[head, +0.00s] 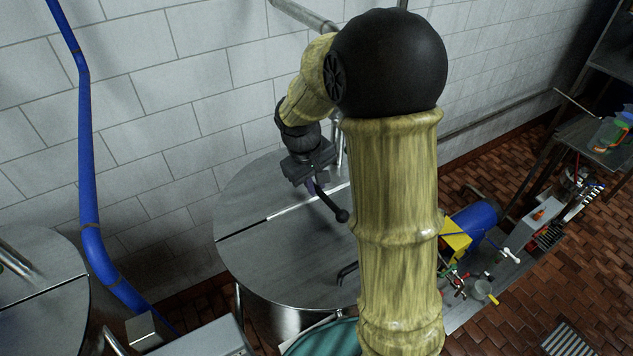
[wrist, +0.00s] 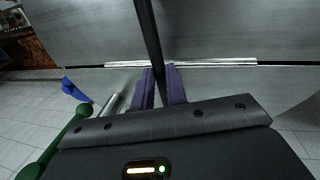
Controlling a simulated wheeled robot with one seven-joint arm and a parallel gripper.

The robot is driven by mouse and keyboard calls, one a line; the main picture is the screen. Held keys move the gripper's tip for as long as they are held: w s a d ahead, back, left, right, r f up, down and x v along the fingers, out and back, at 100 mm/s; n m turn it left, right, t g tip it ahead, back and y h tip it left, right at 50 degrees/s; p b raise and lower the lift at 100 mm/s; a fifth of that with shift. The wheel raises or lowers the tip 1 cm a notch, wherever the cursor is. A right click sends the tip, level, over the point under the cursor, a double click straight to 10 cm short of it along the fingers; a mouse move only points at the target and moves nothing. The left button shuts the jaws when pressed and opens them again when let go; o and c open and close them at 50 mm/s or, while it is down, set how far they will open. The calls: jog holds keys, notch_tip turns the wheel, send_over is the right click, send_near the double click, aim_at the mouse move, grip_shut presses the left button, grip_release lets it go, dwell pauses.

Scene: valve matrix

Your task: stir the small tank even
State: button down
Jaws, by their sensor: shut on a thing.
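My gripper (head: 312,186) is over a round steel tank (head: 255,205) whose flat top is split by a straight seam. In the wrist view its two purple fingers (wrist: 162,88) are shut on a dark rod (wrist: 149,30). In the head view this rod (head: 328,203) slants down to the right and ends in a black ball over the tank top. I cannot tell whether the rod touches the top. A bright strip (wrist: 190,64) runs along the seam under the fingers. The tank's contents are hidden.
A second steel tank (head: 40,290) stands at the left, with a blue pipe (head: 88,170) between the two. A tiled wall (head: 180,90) is close behind. A bent black handle (head: 346,272) is on the tank's front half. A cluttered low bench (head: 510,265) stands at the right.

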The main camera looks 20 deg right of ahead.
jog(key=shift+w+r, duration=0.2)
jog(key=c, duration=1.6)
grip_release()
jog(key=shift+o, duration=1)
jog(key=shift+f, duration=0.15)
jog(key=shift+s, duration=0.1)
jog(key=s+a+r+b, duration=0.1)
jog(key=a+r+b, duration=0.2)
jog(key=r, duration=1.4)
jog(key=shift+s, duration=0.15)
jog(key=shift+a, duration=0.1)
